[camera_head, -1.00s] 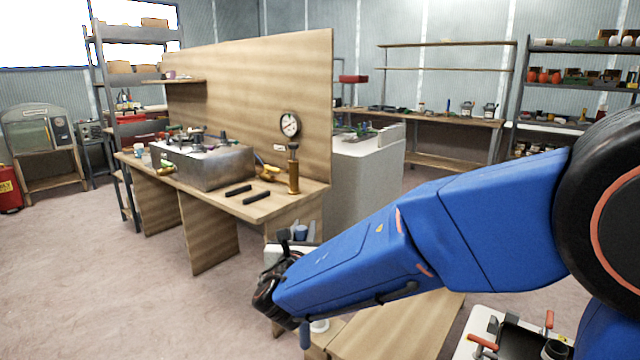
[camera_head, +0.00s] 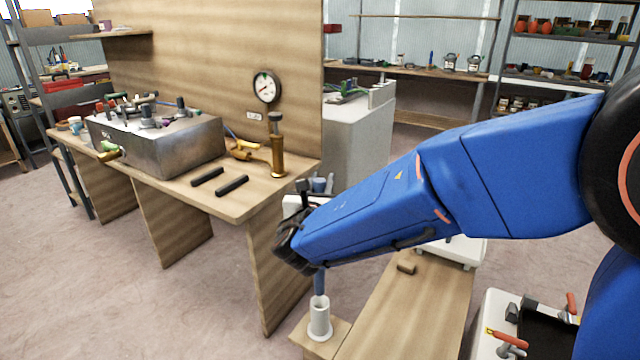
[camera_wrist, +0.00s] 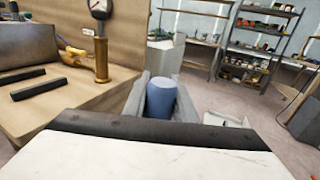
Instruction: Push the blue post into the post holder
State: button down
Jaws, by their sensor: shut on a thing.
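My gripper (camera_wrist: 161,105) is shut on the blue post (camera_wrist: 162,98), with a grey finger on each side of it. The post looks upright. The white post holder (camera_head: 320,322), an upright tube on a wooden block, is straight below the post in the head view. The post's lower end looks to be at the holder's mouth; I cannot tell whether it is inside. My arm hides the post's middle.
The workbench (camera_head: 226,204) stands left of my arm, with a brass pump (camera_head: 277,150), two black bars (camera_head: 232,186) and a metal box (camera_head: 165,142). A low wooden bench (camera_head: 420,305) lies right of the holder. A tray with clamps is at lower right.

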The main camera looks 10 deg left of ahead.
jog(key=shift+w+f, duration=0.1)
jog(key=shift+f, duration=0.2)
notch_tip(320, 180, down, 18)
jog(key=shift+r, duration=0.15)
dwell(4.7)
dwell(0.5)
jog(key=c, duration=1.4)
grip_release()
jog(key=shift+f, duration=0.2)
jog(key=s, duration=1.1)
jog(key=s+d, duration=0.1)
jog(key=s, duration=0.5)
jog(key=shift+s, duration=0.25)
